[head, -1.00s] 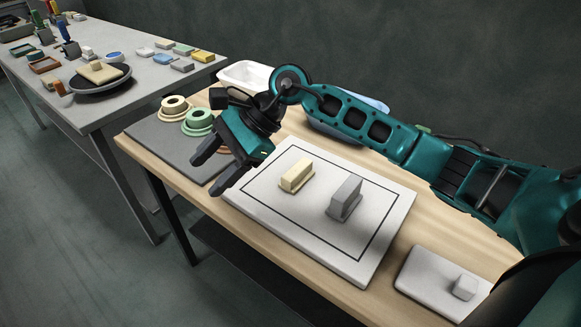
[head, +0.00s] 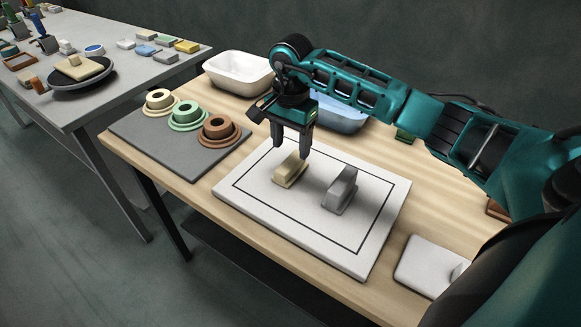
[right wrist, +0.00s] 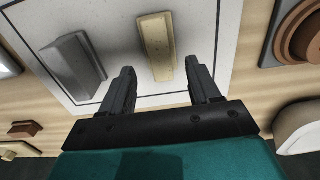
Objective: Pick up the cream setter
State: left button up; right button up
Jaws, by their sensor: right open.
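The cream setter (head: 288,172) is a small pale-yellow block on a flat foot, standing on the white board (head: 285,228) inside its black outline. It also shows in the right wrist view (right wrist: 157,48), ahead of the fingertips and between their lines. My right gripper (head: 291,154) points down just above and behind the cream setter. Its jaws are open and empty, and the two fingers show apart in the right wrist view (right wrist: 160,78). A grey setter (head: 341,188) stands to the right of the cream one on the same board. My left gripper is not seen.
A grey mat (head: 150,135) at the left holds cream, green and brown ringed pieces. A white bin (head: 238,68) and a blue bin (head: 338,122) stand at the back. A white slab (head: 425,262) lies front right. Another table (head: 125,70) stands left.

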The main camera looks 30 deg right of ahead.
aim_at(291, 161)
notch_tip(291, 161, down, 5)
jog(key=shift+s+a+f, duration=0.1)
jog(key=shift+f, duration=0.05)
grip_shut()
dwell(0.7)
